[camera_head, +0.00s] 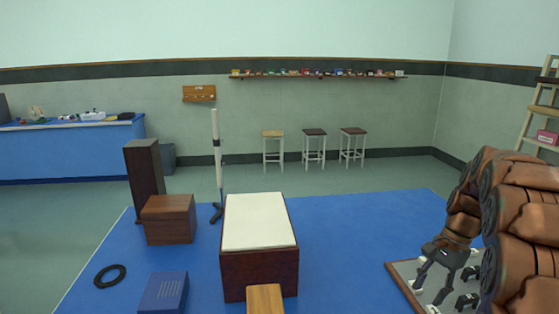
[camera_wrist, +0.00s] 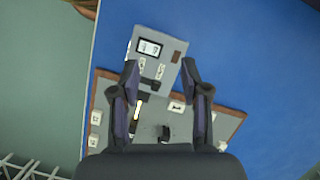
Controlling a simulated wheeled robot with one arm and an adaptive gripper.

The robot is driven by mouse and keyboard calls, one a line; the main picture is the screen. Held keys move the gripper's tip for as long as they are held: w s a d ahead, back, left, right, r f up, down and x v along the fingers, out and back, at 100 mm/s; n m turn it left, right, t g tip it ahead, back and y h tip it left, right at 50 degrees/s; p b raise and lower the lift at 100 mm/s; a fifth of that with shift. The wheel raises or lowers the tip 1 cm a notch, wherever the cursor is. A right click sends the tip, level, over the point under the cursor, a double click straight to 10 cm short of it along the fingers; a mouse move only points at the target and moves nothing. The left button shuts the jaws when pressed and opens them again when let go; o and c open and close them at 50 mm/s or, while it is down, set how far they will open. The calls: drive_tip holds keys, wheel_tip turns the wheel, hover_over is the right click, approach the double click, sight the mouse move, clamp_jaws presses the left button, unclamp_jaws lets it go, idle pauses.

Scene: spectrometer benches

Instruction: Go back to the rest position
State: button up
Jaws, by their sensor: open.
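My gripper (camera_head: 430,288) is at the lower right in the head view, over a grey board with a brown edge (camera_head: 400,285). In the wrist view the two dark fingers of my gripper (camera_wrist: 160,68) stand apart with nothing held between them. Below them lies the grey board (camera_wrist: 225,126) with small white and black parts on it. A grey instrument with a small screen (camera_wrist: 150,47) lies beyond the fingertips. My copper-coloured arm hides part of the board in the head view.
A white-topped brown box (camera_head: 258,222) stands mid-mat, with a brown cabinet (camera_head: 169,219), a pole stand (camera_head: 217,150), a black ring (camera_head: 110,276) and a blue box (camera_head: 163,292) to its left. Stools (camera_head: 314,147) line the wall. Blue mat (camera_head: 350,220) is clear right of centre.

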drive_tip(key=s+a+r+n+h, duration=0.25)
drive_tip(key=s+a+n, duration=0.35)
drive_tip(key=s+a, duration=0.75)
drive_tip(key=s+a+f+n, duration=0.1)
drive_tip(key=s+a+n, duration=0.2)
drive_tip(key=s, duration=0.4)
drive_tip(key=s+a+f+n, duration=0.2)
drive_tip(key=s+a+n, duration=0.2)
drive_tip(key=s, duration=0.4)
drive_tip(key=shift+g+h, duration=0.3)
drive_tip(key=shift+h, duration=0.15)
drive_tip(key=shift+d+f, duration=0.1)
